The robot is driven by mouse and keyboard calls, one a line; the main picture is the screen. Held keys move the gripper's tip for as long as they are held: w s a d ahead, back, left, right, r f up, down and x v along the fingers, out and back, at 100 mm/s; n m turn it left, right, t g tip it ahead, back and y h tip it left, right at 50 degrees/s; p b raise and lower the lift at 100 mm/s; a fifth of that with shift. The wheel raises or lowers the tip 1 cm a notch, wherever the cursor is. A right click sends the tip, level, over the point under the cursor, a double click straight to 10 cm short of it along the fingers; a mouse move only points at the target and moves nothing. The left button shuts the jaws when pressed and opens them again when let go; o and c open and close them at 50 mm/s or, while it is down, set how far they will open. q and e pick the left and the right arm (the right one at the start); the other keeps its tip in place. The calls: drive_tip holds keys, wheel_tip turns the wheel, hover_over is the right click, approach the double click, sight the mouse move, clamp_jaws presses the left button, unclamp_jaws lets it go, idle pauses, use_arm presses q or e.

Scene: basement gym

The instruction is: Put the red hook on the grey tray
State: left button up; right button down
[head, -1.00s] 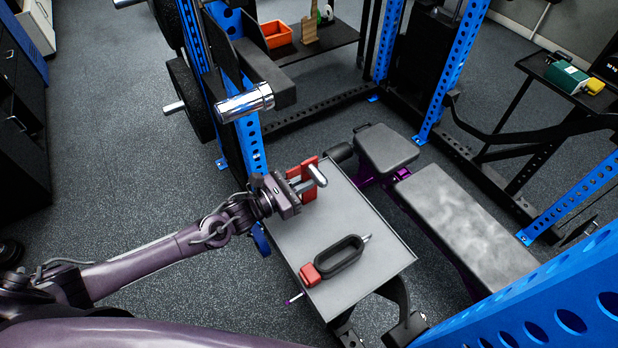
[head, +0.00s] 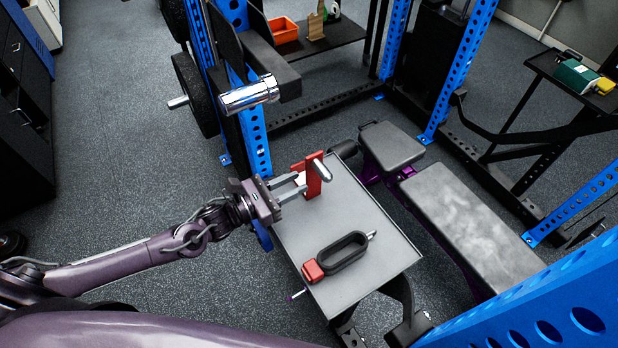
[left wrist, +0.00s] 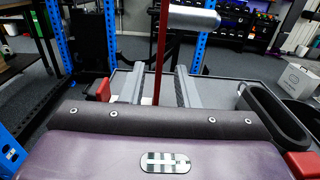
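The red hook (head: 313,178), a red upright plate with a silver peg, stands at the far left end of the grey tray (head: 350,205). In the left wrist view the red hook (left wrist: 161,50) rises ahead, with its silver peg at the top. My left gripper (head: 290,188) is open just left of the hook, its fingertips close to it. In the left wrist view the fingers of my left gripper (left wrist: 159,88) are spread, with the red plate seen between them. Contact is hard to tell. My right gripper is not in view.
A black oval handle (head: 343,257) with a red block end lies on the tray's near part. The blue rack upright (head: 254,140) with a chrome bar end (head: 249,96) stands behind the gripper. A grey bench (head: 465,225) is right of the tray. The tray's middle is clear.

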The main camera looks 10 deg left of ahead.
use_arm(q)
drive_tip(key=b+v, duration=0.1)
drive_tip(key=v, duration=0.4)
drive_tip(key=shift+f, duration=0.1)
drive_tip(key=shift+s+a, duration=0.4)
drive_tip(key=shift+d, duration=0.1)
